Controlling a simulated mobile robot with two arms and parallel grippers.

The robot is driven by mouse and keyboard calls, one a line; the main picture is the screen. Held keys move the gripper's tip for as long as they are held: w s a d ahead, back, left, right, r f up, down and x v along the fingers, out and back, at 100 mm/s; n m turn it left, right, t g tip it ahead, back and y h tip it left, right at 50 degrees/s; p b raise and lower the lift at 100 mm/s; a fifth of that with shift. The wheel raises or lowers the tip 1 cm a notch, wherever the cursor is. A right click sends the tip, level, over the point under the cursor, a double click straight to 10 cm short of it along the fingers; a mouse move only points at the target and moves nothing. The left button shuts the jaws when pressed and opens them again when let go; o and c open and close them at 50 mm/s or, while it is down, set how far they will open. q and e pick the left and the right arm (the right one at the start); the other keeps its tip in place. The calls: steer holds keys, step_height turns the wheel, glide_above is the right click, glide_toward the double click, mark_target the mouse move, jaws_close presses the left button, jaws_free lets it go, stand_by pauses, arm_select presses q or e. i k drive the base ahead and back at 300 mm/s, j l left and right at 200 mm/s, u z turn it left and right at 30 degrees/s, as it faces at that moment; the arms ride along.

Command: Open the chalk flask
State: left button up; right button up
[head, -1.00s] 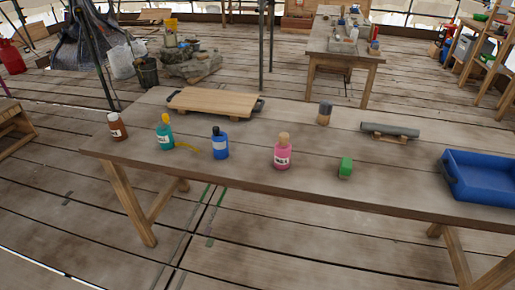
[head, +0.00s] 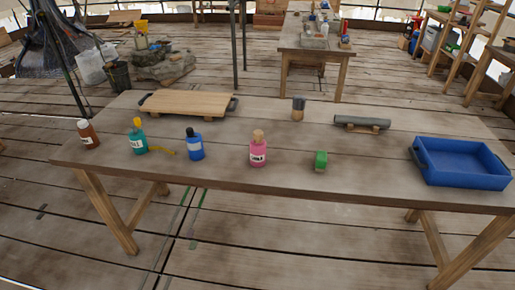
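Several small flasks stand upright on the wooden table (head: 330,175) in the head view. From left to right they are a brown flask with a white cap (head: 87,134), a teal flask with a yellow cap (head: 137,137), a blue flask with a dark cap (head: 194,145) and a pink flask with a tan stopper (head: 258,149). The brown, teal and pink ones carry white labels. The lettering is too small to read surely, so I cannot tell which is the chalk flask. All have their tops on. Neither of my grippers is in view.
A wooden board with dark handles (head: 188,103) lies behind the flasks.

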mark_target(259, 150)
steer(key=i+l+u, duration=0.25)
steer(key=l+u, duration=0.2)
steer(key=i+l+u, duration=0.1)
steer(key=l+u, duration=0.15)
steer(key=l, duration=0.2)
steer(key=i+l+u, duration=0.1)
steer(key=l+u, duration=0.15)
